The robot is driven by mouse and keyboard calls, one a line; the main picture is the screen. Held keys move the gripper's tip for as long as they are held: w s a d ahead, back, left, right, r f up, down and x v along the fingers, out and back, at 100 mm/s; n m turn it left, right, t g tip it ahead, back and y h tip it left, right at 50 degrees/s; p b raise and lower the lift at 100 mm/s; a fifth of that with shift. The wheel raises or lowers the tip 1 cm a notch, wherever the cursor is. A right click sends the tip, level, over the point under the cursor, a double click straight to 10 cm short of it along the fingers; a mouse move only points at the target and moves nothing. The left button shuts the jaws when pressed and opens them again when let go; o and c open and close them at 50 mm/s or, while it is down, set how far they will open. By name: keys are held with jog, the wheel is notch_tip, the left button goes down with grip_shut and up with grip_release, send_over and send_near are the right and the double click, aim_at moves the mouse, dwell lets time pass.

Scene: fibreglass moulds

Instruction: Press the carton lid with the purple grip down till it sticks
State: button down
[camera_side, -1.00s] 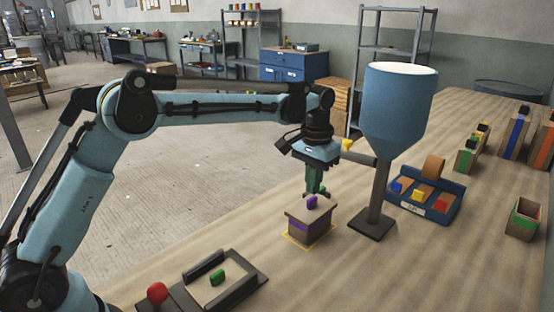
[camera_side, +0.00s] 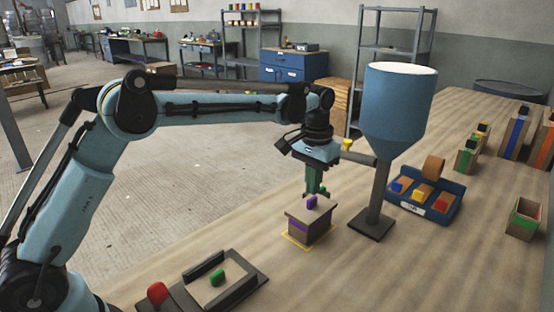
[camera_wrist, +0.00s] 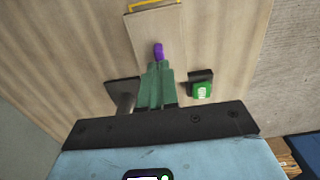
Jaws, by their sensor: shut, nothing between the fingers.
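The cardboard carton (camera_side: 309,230) has a purple band and stands inside a yellow outline on the table. Its tan lid (camera_side: 297,212) lies on top, with an upright purple grip (camera_side: 312,202). I cannot tell whether a gap is left under the lid. My gripper (camera_side: 317,193) points down just above and behind the grip, its green fingers shut and empty. In the wrist view the fingertips (camera_wrist: 158,65) appear right by the purple grip (camera_wrist: 158,51), over the lid (camera_wrist: 157,27). Whether they touch it cannot be told.
A blue hopper (camera_side: 398,110) on a dark post stands close right of the carton. A blue tray (camera_side: 419,208) with coloured blocks is further right. A dark fixture with a green-gripped board (camera_side: 230,287) lies front left. The table in front of the carton is clear.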

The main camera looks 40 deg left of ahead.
jog(key=shift+f, duration=0.8)
dwell(0.7)
jog(key=shift+r, duration=3.55)
jog(key=s+a+r+t, duration=0.3)
jog(key=s+r+t, duration=0.1)
jog(key=s, duration=0.7)
jog(key=s+a+f+t, duration=0.2)
jog(key=s+f, duration=0.5)
jog(key=s, duration=0.4)
jog(key=shift+s+a+t, duration=0.2)
jog(key=shift+s+t, duration=0.05)
jog(key=shift+t, duration=0.35)
